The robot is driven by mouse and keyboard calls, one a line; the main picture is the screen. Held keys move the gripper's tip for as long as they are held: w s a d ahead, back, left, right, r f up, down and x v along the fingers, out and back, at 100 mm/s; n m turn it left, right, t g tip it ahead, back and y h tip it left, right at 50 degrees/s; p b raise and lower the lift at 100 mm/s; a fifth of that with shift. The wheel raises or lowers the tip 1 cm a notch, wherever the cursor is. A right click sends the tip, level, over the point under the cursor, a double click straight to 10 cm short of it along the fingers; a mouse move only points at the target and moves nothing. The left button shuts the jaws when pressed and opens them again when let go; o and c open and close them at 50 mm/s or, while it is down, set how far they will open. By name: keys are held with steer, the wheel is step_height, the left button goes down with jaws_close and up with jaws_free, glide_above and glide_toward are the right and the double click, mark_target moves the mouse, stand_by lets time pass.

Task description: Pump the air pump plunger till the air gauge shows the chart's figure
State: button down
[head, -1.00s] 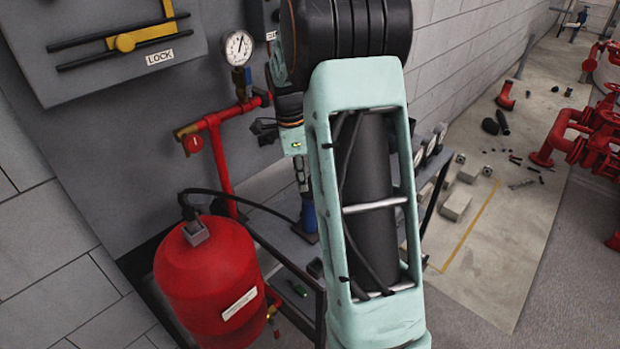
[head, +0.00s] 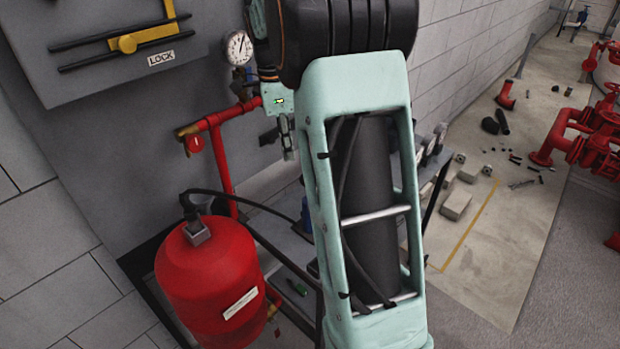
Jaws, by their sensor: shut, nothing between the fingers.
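My gripper (head: 290,154) hangs pointing down, left of my large pale green arm link, in front of the grey panel. Its fingers are shut and empty. A blue part (head: 307,215), seemingly the air pump, stands on the bench below and slightly right of the gripper, apart from it. My arm hides most of it, and I cannot make out the plunger. A round white gauge (head: 238,47) sits on the red pipework; its needle is too small to read, and I cannot tell if it is the air gauge. No chart is visible.
A red tank (head: 212,283) stands at the lower left, with a black hose running from its top towards the bench (head: 283,240). Red pipework (head: 219,150) rises behind it. A lock panel (head: 120,45) is at the upper left. Blocks and fittings lie on the floor at right.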

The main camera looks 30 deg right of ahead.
step_height(320, 180, up, 2)
steer(key=shift+a+r, duration=0.1)
steer(key=shift+r, duration=0.05)
stand_by(1.1)
